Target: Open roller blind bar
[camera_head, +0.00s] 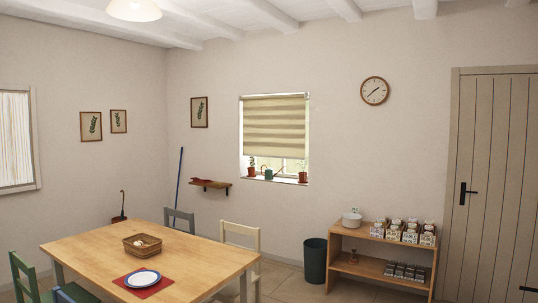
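A beige striped roller blind (275,124) hangs in the window on the far wall. It covers roughly the upper two thirds of the opening. Its bottom bar (275,157) lies level, a little above the sill, and daylight shows below it. Small plants in reddish pots (303,177) and a teal watering can (268,174) stand on the sill under the bar. Neither of my grippers shows in the head view.
A wooden table (200,262) with a basket and a plate, and several chairs (241,237) around it, stands at front left. A dark bin (315,260) and a low open shelf (385,250) stand to the right of the window. Some floor shows between table and bin.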

